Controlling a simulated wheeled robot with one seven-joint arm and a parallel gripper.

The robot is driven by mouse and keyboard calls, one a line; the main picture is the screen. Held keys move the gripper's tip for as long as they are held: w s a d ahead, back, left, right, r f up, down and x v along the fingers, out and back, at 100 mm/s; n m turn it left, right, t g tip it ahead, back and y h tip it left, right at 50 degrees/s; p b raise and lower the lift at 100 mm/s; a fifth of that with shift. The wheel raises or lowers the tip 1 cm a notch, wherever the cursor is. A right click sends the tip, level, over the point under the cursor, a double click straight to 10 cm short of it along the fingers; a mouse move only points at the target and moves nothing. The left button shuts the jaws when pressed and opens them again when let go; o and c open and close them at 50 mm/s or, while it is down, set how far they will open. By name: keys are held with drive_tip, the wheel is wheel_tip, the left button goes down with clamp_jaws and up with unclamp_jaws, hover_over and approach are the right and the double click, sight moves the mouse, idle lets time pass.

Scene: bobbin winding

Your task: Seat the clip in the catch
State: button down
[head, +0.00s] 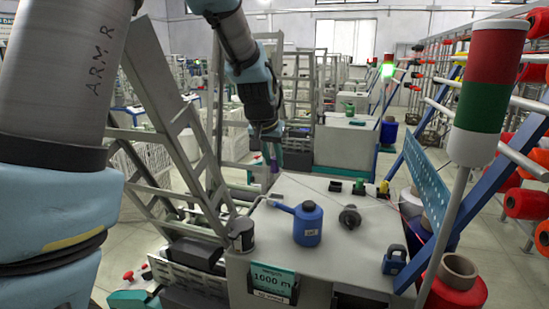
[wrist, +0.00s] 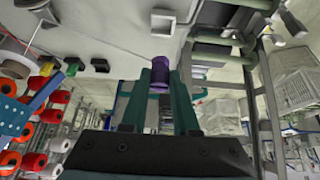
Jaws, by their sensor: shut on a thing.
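My gripper (head: 269,158) hangs over the far left side of the grey machine top in the head view. Its teal fingers are shut on a small purple piece (wrist: 161,82), which sits between the fingertips in the wrist view; it is tiny in the head view (head: 273,163). I cannot tell from its shape whether it is the clip. No catch can be made out for certain. A black block (head: 335,186), a green-topped block (head: 359,187) and a yellow-topped block (head: 383,189) stand in a row at the machine's back edge, right of and apart from my gripper.
On the grey machine top (head: 325,265) stand a blue oil can (head: 307,228), a black knob (head: 349,217), a dark cup (head: 242,236) and a blue padlock-shaped item (head: 394,261). A slanted grey frame (head: 170,110) rises at left. A red-white-green signal lamp (head: 485,90) stands at right.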

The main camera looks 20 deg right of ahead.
drive_tip(key=shift+f+b, duration=1.55)
drive_tip(key=shift+f, duration=0.85)
drive_tip(key=shift+f, duration=0.15)
drive_tip(key=shift+f+b, duration=1.65)
drive_tip(key=shift+f, duration=0.3)
drive_tip(key=shift+r, duration=0.1)
drive_tip(key=c, duration=0.6)
unclamp_jaws()
drive_tip(key=shift+s+r, duration=0.1)
